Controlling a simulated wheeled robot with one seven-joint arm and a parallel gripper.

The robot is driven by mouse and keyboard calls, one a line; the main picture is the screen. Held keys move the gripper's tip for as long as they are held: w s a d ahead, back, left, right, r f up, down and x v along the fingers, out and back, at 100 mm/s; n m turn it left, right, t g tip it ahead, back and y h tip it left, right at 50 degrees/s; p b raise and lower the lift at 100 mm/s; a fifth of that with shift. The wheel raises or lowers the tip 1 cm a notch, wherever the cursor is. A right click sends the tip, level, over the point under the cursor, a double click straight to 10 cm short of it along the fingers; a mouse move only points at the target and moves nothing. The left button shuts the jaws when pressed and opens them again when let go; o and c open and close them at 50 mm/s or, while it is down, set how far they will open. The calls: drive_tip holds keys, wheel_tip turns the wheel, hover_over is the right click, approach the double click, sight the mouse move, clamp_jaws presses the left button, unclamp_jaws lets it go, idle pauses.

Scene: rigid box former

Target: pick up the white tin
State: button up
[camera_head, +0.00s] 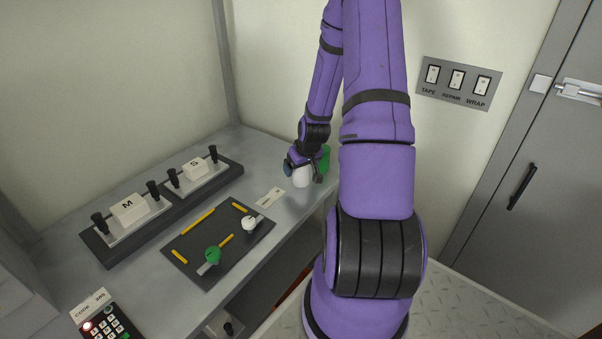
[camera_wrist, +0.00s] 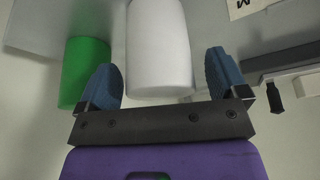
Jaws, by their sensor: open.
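The white tin (camera_head: 301,177) stands on the grey bench near the back wall, and only its lower part shows below my gripper in the head view. In the wrist view the white tin (camera_wrist: 158,50) lies between the two blue fingers of my gripper (camera_wrist: 166,80). The fingers are apart, with a visible gap on the tin's right side and a smaller one on its left. In the head view my gripper (camera_head: 302,165) is at the tin. A green tin (camera_wrist: 84,72) is just outside the left finger; it also shows behind my gripper in the head view (camera_head: 325,160).
The bench (camera_head: 150,195) holds a dark board (camera_head: 205,262) with yellow bars and green and white knobs. Behind it is a fixture with blocks M (camera_head: 129,208) and S (camera_head: 195,167). A keypad (camera_head: 106,322) is at front left. A wall switch panel (camera_head: 456,84) is at right.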

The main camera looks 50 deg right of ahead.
drive_tip(key=shift+w+d+f, duration=0.1)
drive_tip(key=shift+w+f, duration=0.15)
drive_tip(key=shift+f, duration=0.4)
drive_tip(key=c, duration=1.2)
drive_tip(key=shift+r, duration=0.2)
